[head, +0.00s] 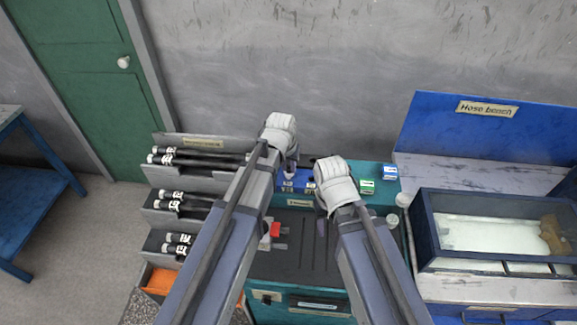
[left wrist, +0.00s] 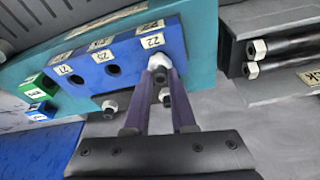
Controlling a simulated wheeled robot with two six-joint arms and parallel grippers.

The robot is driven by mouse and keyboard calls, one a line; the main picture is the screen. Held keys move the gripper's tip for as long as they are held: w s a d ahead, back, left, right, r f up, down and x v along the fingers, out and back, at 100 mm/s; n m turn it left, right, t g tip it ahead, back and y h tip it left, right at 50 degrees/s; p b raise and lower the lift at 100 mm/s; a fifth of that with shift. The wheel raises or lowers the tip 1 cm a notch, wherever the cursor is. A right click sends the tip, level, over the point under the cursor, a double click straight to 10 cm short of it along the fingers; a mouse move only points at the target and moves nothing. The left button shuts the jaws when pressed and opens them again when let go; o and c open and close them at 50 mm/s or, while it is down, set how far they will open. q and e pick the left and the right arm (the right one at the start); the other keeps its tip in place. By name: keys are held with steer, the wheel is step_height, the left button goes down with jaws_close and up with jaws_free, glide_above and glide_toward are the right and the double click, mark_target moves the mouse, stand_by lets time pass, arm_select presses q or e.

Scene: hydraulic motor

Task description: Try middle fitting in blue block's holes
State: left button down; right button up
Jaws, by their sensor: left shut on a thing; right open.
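The blue block (left wrist: 122,58) sits on a teal surface and has a row of dark round holes with number labels, two of them open to view in the left wrist view. My left gripper (left wrist: 159,72) is shut on a pale hex fitting (left wrist: 158,62), held at the block's face below the end label, at the end nearest the hose rack. The fitting covers the hole there; I cannot tell how deep it sits. In the head view my left gripper (head: 289,170) is at the blue block (head: 299,181), partly hiding it. My right gripper (head: 321,207) is open, its fingers largely hidden.
Two more fittings, one pale (left wrist: 110,106) and one between my fingers (left wrist: 165,97), show below the block. A hose rack (head: 190,175) is left. A red-ended part (head: 275,230) lies on the dark mat.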

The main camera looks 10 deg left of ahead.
arm_select(q)
steer(key=shift+f+b, duration=0.65)
steer(key=shift+f, duration=0.05)
steer(key=shift+r, duration=0.1)
steer(key=c, duration=0.7)
jaws_free()
steer(key=shift+o, duration=0.2)
steer(key=p+v, duration=0.7)
steer(key=shift+r+p, duration=0.35)
steer(key=shift+r, duration=0.05)
steer(key=shift+s, duration=0.1)
